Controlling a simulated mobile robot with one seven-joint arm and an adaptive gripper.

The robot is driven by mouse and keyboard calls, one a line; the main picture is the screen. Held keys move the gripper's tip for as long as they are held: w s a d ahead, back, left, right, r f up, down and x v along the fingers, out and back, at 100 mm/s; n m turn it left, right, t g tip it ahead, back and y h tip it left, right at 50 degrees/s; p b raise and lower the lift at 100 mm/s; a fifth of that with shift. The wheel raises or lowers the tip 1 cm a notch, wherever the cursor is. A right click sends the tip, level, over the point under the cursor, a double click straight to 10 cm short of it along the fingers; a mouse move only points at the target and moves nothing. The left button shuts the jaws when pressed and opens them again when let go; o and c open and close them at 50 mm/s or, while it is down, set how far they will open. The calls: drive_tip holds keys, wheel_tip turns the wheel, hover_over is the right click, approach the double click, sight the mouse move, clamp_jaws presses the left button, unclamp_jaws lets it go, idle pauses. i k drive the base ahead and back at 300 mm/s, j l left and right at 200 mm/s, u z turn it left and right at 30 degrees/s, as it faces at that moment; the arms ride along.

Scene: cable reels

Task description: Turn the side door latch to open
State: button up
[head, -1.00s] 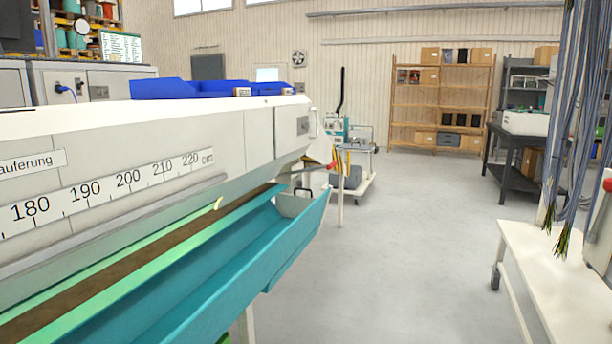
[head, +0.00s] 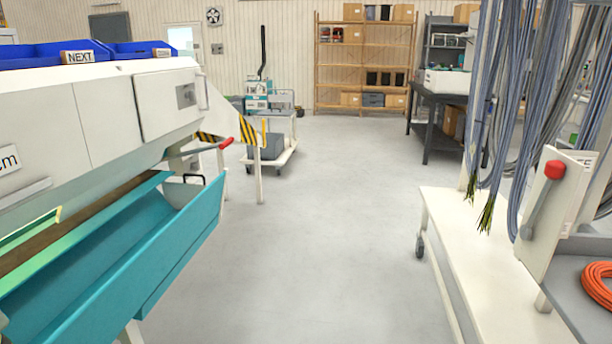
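A small grey latch plate (head: 186,95) sits on a pale panel (head: 165,100) at the near machine's far end, in the left of the head view. The panel looks closed; the latch is too small to read its position. A white door (head: 186,42) stands in the back wall, its handle too small to make out. I cannot tell which of these is the side door latch. My gripper is not in view.
The long white machine (head: 50,125) with a teal trough (head: 120,265) fills the left. A red-tipped lever (head: 226,143) sticks out at its end. A white bench (head: 455,235) and hanging cables (head: 505,110) stand right. The grey floor (head: 310,220) between is clear.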

sight(190, 94)
drive_tip(key=i+z, duration=0.25)
drive_tip(key=i, duration=1.2)
drive_tip(key=i+u, duration=0.2)
drive_tip(key=i, duration=0.25)
drive_tip(key=i+l+u, duration=0.2)
drive_tip(key=i, duration=0.25)
drive_tip(key=i+l+u, duration=0.25)
drive_tip(key=i, duration=0.15)
drive_tip(key=i+l+u, duration=0.8)
drive_tip(key=i, duration=0.15)
